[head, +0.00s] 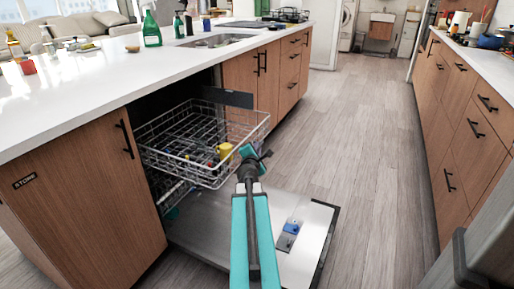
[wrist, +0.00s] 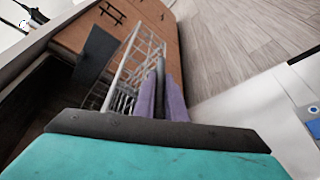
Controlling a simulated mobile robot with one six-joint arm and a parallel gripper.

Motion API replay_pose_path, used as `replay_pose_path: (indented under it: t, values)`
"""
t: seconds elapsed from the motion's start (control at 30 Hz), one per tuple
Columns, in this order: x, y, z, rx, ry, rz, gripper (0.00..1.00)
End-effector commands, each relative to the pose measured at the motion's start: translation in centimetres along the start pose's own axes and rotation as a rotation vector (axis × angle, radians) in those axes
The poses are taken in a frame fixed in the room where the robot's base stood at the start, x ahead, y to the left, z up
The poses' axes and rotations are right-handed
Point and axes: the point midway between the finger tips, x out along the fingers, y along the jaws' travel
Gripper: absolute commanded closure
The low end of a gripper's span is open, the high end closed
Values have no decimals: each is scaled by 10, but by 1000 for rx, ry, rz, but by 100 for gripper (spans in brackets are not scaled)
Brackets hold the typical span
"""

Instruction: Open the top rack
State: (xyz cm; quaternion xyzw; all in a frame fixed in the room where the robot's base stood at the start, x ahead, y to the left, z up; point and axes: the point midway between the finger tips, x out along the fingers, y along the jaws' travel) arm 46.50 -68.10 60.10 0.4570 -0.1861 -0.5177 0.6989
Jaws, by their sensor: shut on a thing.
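The top rack (head: 178,135) is a silver wire basket in the dishwasher under the island counter. It sticks out of the opening, over the lowered door (head: 315,222). A yellow cup (head: 225,151) and a few small coloured items lie in it. My gripper (head: 258,154) is at the rack's front right part, shut on its wire. In the wrist view my gripper's purple fingers (wrist: 162,92) close on the rack (wrist: 140,52); the exact contact is partly hidden.
The lower rack (head: 170,188) sits below, inside the dishwasher. The island counter (head: 100,75) overhangs the opening. Wooden drawers (head: 460,100) line the right side. The wood floor (head: 350,125) between is clear.

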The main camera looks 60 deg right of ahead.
Motion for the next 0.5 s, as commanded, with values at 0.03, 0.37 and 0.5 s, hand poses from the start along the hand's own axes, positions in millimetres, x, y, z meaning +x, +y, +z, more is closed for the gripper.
replay_pose_path:
  t: [0.03,0.37,0.5]
  values:
    - [-2,0,-2,2,5,3,100]
    - [-2,-3,1,3,3,0,100]
    - [-1,-4,3,3,0,-1,82]
